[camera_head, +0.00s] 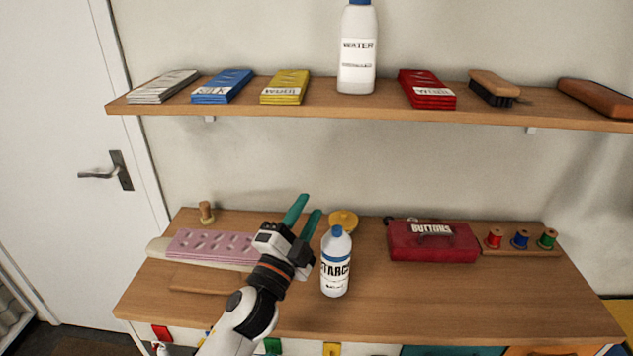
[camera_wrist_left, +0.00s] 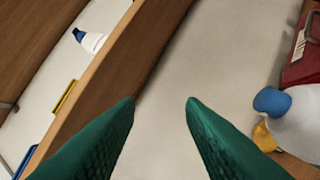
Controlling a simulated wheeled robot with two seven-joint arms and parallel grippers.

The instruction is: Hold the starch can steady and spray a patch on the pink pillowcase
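The starch can (camera_head: 335,268) is a white bottle with a blue cap and a STARCH label, upright on the wooden table. The pink pillowcase (camera_head: 212,245) lies flat at the table's left, on a pale padded board. My left gripper (camera_head: 308,204) has green fingers spread apart with nothing between them. It is above the table, just left of the starch can and right of the pillowcase. In the left wrist view the starch can (camera_wrist_left: 300,125) is at the right edge, outside the fingers (camera_wrist_left: 160,102). My right gripper is not in view.
A yellow round object (camera_head: 343,220) sits behind the can. A red buttons box (camera_head: 433,241) and thread spools (camera_head: 521,240) are to the right. The shelf (camera_head: 330,109) above holds folded cloths, a water bottle (camera_head: 357,50) and a brush (camera_head: 493,87). The table's right front is clear.

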